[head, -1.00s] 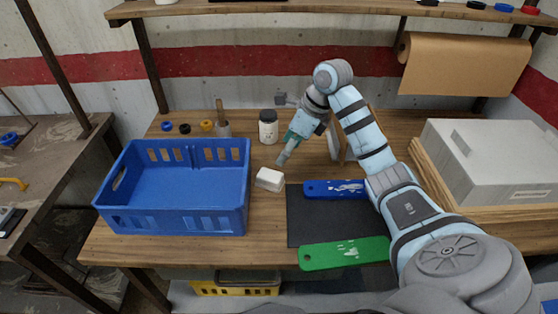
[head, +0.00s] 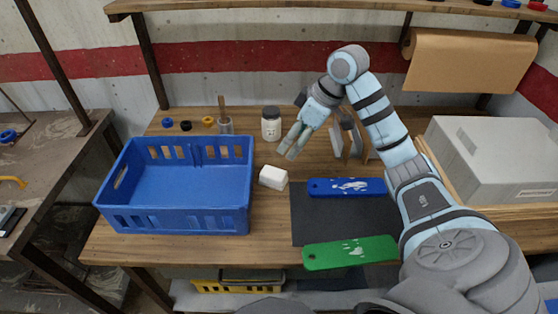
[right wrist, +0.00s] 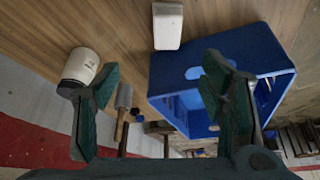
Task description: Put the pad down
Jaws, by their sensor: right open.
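A small white block (head: 273,177), which looks like the pad, lies on the wooden bench between the blue crate and the dark mat. It also shows at the top of the right wrist view (right wrist: 167,26). My right gripper (head: 291,152) is open and empty, above the bench behind and slightly right of the block, apart from it. Its spread fingers (right wrist: 160,78) show nothing between them in the right wrist view. My left gripper is not in view.
The blue crate (head: 180,221) stands left of the block. A white jar (head: 271,124) stands close behind the gripper. The dark mat (head: 320,218) bears a blue tool (head: 345,187) and a green one (head: 350,252). A grey case (head: 490,160) is at right.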

